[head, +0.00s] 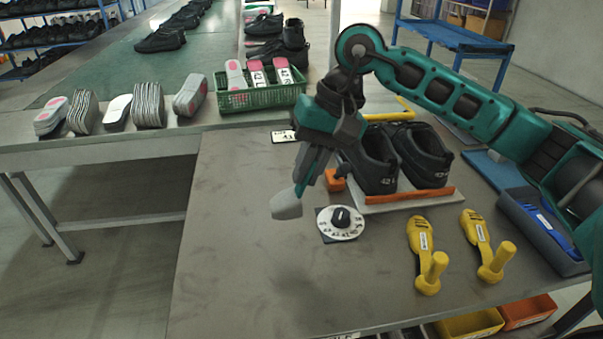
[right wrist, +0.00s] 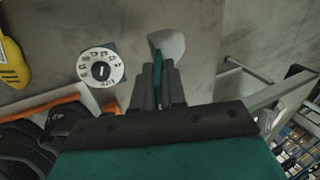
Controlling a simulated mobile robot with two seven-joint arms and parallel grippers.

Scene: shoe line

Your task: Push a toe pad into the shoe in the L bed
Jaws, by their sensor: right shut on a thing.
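My right gripper (head: 306,178) is shut on a light grey toe pad (head: 286,205) and holds it above the bench, left of the dial. In the right wrist view the pad (right wrist: 168,44) sticks out past the fingertips (right wrist: 160,68). A pair of dark shoes (head: 372,160) (head: 424,154) stands side by side in a light bed with an orange front bar (head: 408,199), right of and behind the gripper. The gripper is apart from the shoes. Whether pads are inside the shoes is hidden. My left gripper is not in view.
A round white dial (head: 341,223) lies on the bench beside the bed. Two yellow tools (head: 423,250) (head: 484,245) lie front right, by a grey tray (head: 540,235) with a blue thing. A green basket (head: 262,97) and several insoles stand at the back left. The bench's front left is clear.

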